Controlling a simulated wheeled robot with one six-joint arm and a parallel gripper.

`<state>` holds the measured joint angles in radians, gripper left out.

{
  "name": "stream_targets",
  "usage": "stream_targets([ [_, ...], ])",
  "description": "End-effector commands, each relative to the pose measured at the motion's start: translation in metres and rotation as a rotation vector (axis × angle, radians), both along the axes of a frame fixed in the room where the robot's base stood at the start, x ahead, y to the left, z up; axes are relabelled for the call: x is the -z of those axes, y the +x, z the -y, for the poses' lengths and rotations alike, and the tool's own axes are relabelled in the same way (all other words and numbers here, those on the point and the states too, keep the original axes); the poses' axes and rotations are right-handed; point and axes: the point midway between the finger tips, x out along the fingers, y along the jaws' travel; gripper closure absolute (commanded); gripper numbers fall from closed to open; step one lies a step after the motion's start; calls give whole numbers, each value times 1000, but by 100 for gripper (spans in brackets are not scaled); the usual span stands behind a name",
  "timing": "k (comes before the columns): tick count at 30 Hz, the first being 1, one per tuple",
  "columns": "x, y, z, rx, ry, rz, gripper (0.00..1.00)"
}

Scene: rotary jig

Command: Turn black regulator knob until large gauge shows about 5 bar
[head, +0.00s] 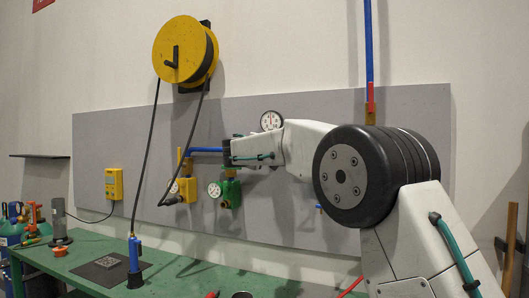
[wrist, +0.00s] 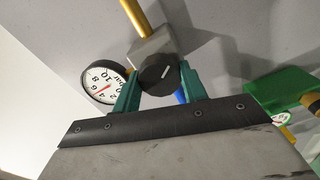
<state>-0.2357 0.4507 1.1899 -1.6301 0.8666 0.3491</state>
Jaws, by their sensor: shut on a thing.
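The black regulator knob (wrist: 158,75) with a white line on its face sits between my gripper's teal fingers (wrist: 160,88) in the wrist view. My gripper is shut on it. In the head view my gripper (head: 228,152) is at the end of the blue pipe, and the knob is hidden there. The large gauge (wrist: 104,83) is beside the left finger in the wrist view, turned nearly upside down, with a red needle. In the head view the large gauge (head: 271,120) shows just above my arm, its needle pointing roughly straight up; the exact reading is too small to tell.
A green unit (head: 230,192) with a small gauge (head: 214,190) is below my gripper, next to a yellow valve block (head: 186,188). A yellow hose reel (head: 183,50) hangs at the upper left. A green bench (head: 180,272) stands below the grey panel (head: 140,150).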

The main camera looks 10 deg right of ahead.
Motion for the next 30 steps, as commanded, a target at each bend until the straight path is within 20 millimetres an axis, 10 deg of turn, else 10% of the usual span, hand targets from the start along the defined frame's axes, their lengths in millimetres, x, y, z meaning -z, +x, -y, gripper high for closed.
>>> stream_targets([
  [16, 0, 0, -2, -4, -25, -18, 80],
  [17, 0, 0, -2, -4, -25, -18, 55],
  [19, 0, 0, -1, -3, -26, -18, 36],
  [30, 0, -5, -3, -2, -25, -17, 36],
])
